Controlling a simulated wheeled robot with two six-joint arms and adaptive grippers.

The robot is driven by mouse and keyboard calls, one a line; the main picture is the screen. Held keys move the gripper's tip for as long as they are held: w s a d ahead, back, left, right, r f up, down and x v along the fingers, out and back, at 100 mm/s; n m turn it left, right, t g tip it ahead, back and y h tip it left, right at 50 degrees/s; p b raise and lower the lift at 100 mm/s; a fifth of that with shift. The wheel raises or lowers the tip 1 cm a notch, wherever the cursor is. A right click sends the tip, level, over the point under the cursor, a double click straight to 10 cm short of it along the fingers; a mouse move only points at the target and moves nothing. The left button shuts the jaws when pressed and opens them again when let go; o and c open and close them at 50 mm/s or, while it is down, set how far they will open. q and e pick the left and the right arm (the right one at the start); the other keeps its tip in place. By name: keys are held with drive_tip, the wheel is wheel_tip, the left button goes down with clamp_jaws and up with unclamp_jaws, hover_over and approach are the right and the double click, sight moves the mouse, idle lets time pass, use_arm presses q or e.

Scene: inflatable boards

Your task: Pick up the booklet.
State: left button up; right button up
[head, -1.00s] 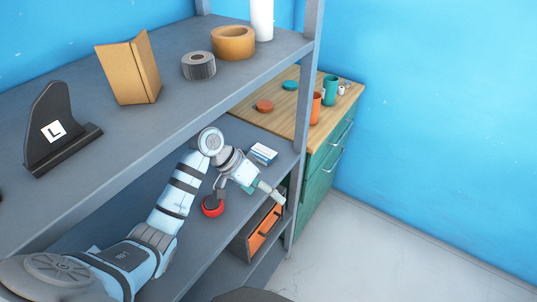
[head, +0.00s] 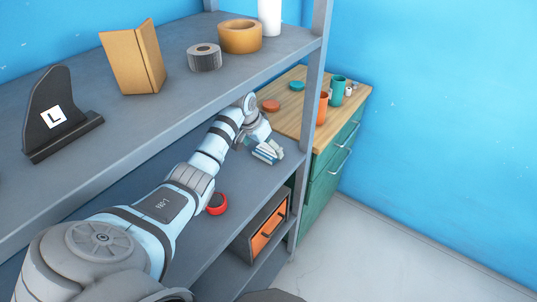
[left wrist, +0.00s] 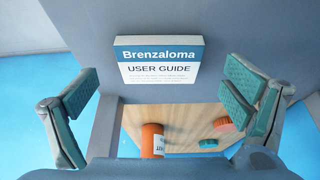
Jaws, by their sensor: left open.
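The booklet (left wrist: 158,62) has a blue title band reading "Brenzaloma" and a white part reading "USER GUIDE". It lies on the grey middle shelf, and part of it shows in the head view (head: 265,155), mostly covered by my left gripper (head: 272,146). My right gripper is in neither view.
A shelf post (head: 312,100) stands just right of the booklet. The upper shelf (head: 90,175) overhangs my arm and holds a bookend, cardboard and tape rolls. A red round item (head: 217,204) lies nearer on the middle shelf. A wooden-topped green cabinet (head: 330,165) stands beyond.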

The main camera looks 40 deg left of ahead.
use_arm(q)
drive_tip(key=shift+x, duration=1.05)
drive_tip(key=shift+r, duration=0.1)
drive_tip(key=c, duration=1.2)
